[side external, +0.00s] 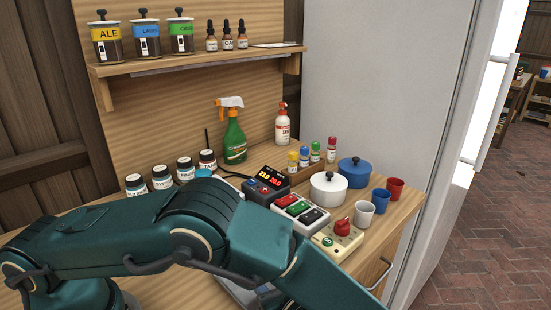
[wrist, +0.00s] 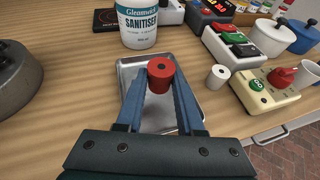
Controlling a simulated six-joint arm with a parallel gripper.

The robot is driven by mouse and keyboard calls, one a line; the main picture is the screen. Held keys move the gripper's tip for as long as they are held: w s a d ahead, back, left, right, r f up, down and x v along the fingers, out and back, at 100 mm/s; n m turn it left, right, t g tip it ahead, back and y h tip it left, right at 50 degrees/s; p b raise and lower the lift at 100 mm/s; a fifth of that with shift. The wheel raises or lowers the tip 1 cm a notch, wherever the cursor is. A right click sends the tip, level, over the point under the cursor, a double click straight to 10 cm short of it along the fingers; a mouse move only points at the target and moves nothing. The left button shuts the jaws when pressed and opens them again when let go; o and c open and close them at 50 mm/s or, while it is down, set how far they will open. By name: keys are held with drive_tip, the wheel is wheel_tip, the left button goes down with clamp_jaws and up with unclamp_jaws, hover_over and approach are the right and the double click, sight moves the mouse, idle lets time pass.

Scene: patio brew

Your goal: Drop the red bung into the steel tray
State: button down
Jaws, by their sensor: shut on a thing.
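In the wrist view my gripper (wrist: 160,82) has its blue fingers shut on the red bung (wrist: 160,70), a short cylinder with a dark hole in its top. The bung is held between the fingertips and shows over the steel tray (wrist: 194,86), a shallow silver rectangle on the wooden bench. The fingers hide much of the tray's middle; its height below the bung is hard to tell. In the side view my arm covers most of the tray, with a silver part (side external: 232,288) showing below it.
A white sanitiser tub (wrist: 137,27) stands just behind the tray. A white cylinder with a hole (wrist: 218,77) stands right of it, near a switch box (wrist: 232,45) and a cream box with a red knob (wrist: 268,90). A dark round vessel (wrist: 15,80) is at the left.

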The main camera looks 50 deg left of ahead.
drive_tip(key=shift+f, duration=1.55)
drive_tip(key=shift+c, duration=2.2)
unclamp_jaws()
drive_tip(key=shift+v, duration=2.55)
